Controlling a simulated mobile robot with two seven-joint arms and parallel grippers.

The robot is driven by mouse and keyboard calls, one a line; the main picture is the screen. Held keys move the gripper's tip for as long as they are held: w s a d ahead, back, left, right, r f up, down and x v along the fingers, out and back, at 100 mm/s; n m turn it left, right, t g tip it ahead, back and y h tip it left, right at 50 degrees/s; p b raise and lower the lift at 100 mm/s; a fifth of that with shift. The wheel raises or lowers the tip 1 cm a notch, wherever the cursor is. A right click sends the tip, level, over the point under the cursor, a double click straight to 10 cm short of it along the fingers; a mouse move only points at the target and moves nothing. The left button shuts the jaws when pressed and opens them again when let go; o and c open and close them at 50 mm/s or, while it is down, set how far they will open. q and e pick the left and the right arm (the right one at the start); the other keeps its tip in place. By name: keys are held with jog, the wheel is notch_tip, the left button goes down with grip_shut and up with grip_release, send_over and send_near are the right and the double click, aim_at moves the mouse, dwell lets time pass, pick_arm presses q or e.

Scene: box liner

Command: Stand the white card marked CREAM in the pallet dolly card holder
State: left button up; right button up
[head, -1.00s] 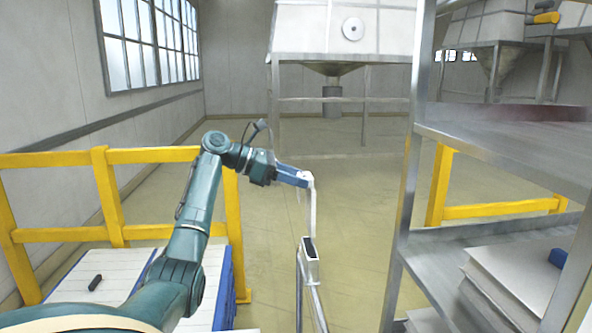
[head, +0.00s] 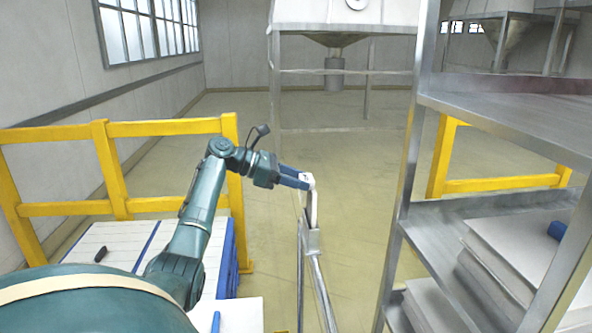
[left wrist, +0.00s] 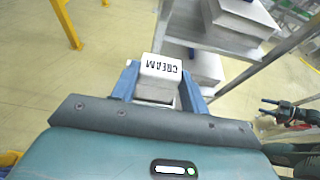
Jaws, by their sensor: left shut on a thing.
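The white card (head: 313,206) hangs from my left gripper (head: 305,181), which is shut on its upper end. In the left wrist view the card (left wrist: 160,68) shows the black word CREAM between the two blue fingers. The card holder (head: 313,242) is a small grey box on top of the dolly's metal rail, directly below the card. The card's lower end meets the mouth of the holder in the head view. I cannot tell how deep it sits in the slot. A dark gripper, seemingly my right one (left wrist: 266,106), shows small at the right of the wrist view; its jaws are unclear.
A metal shelf rack (head: 408,215) with white stacks stands close on the right. Yellow railings (head: 165,129) stand at the left, beside a white-topped surface (head: 120,240) with a dark object (head: 101,254). Open floor lies beyond the holder.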

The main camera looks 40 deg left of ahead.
pick_arm(q)
jog(key=shift+f, duration=1.8)
jog(key=o, duration=1.1)
jog(key=shift+c, duration=0.2)
notch_tip(320, 180, up, 7)
